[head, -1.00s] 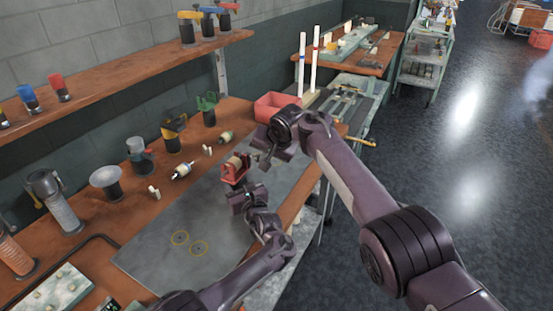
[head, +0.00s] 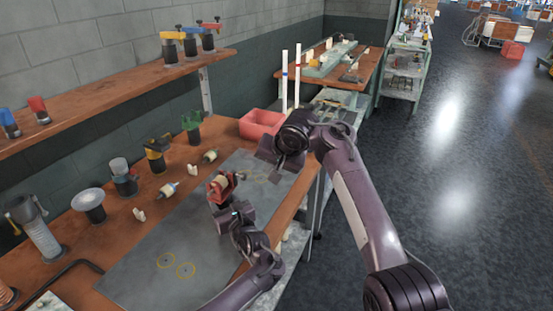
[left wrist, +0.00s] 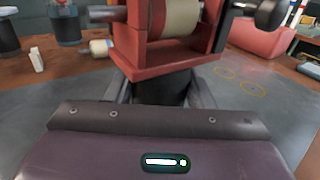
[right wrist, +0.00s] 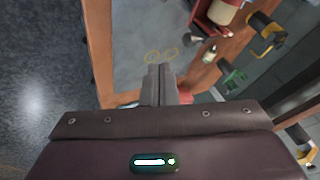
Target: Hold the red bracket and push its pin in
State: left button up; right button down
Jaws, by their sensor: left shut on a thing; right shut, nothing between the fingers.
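The red bracket (head: 216,190) stands over the grey mat, with a cream roller (left wrist: 178,18) between its sides. My left gripper (left wrist: 162,92) is shut on the bracket's dark lower part, just below the red base. A black round knob (left wrist: 270,12), seemingly the pin's head, sticks out at the bracket's right side in the left wrist view. In the right wrist view the bracket (right wrist: 207,33) is at the top, with a dark knob beside it. My right gripper (right wrist: 158,75) is shut and empty, apart from the bracket, to its right in the head view.
A red bin (head: 260,124) stands at the bench's back, behind my right gripper. Several holders and small parts line the wall side, including a green one (head: 192,126).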

jog(key=v, duration=0.5)
pick_arm(q)
jog(key=o, duration=1.3)
